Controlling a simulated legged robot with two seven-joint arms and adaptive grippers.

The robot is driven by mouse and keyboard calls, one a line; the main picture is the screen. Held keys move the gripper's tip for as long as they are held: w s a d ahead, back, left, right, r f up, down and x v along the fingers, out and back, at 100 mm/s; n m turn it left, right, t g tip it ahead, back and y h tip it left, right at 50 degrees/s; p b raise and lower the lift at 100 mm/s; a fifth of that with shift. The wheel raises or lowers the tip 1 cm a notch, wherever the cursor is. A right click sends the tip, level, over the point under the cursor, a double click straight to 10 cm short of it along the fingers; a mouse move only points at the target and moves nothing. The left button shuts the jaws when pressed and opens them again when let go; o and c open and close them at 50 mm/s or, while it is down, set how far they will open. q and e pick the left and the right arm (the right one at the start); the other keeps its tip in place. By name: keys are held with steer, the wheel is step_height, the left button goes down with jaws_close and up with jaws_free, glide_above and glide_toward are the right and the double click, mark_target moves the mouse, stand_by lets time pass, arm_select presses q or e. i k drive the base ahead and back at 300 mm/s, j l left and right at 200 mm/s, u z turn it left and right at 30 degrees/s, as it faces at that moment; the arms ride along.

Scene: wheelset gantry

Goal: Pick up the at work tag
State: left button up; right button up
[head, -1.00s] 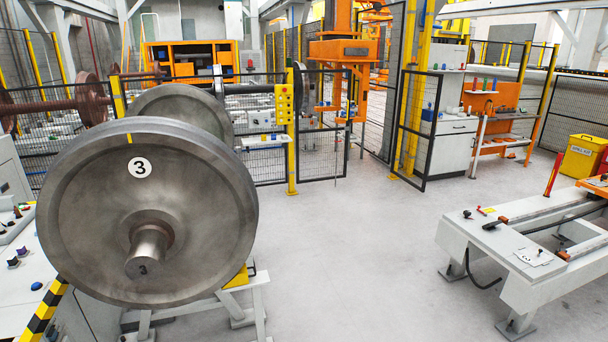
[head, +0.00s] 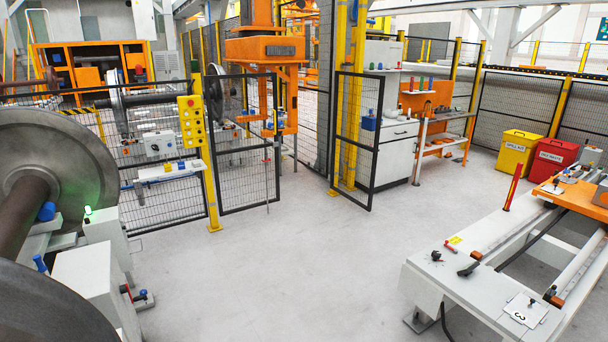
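I cannot make out any thing that is surely the at work tag; labels at this distance are too small to read. A small yellow piece (head: 454,240) lies at the far left end of the white rail frame at the right, beside a small red-and-black part (head: 450,249). A small shelf (head: 168,172) on the mesh fence holds several small coloured things, too small to tell apart. Neither of my grippers is in view.
A large wheelset (head: 28,215) and white stand blocks (head: 95,285) fill the left. A yellow control box (head: 190,121) hangs by the mesh gate (head: 248,150). Yellow (head: 515,155) and red bins (head: 550,163) stand far right. Mid floor is clear.

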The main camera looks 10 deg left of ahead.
mark_target(168, 166)
steer(key=i+u, duration=0.2)
steer(key=i, duration=0.3)
steer(key=i+u, duration=0.15)
steer(key=i, duration=0.4)
steer(key=i+l+u, duration=0.2)
steer(key=i, duration=0.3)
steer(key=i+u, duration=0.15)
steer(key=i, duration=0.35)
steer(key=i+l+u, duration=0.2)
steer(key=i, duration=0.3)
steer(key=i+j+u, duration=0.1)
steer(key=i+j, duration=0.2)
steer(key=i+j+u, duration=0.1)
steer(key=i+j, duration=0.15)
steer(key=i, duration=0.25)
steer(key=i+j, duration=0.25)
steer(key=i, duration=0.2)
steer(key=i+j+u, duration=0.15)
steer(key=i, duration=0.25)
steer(key=j, duration=0.1)
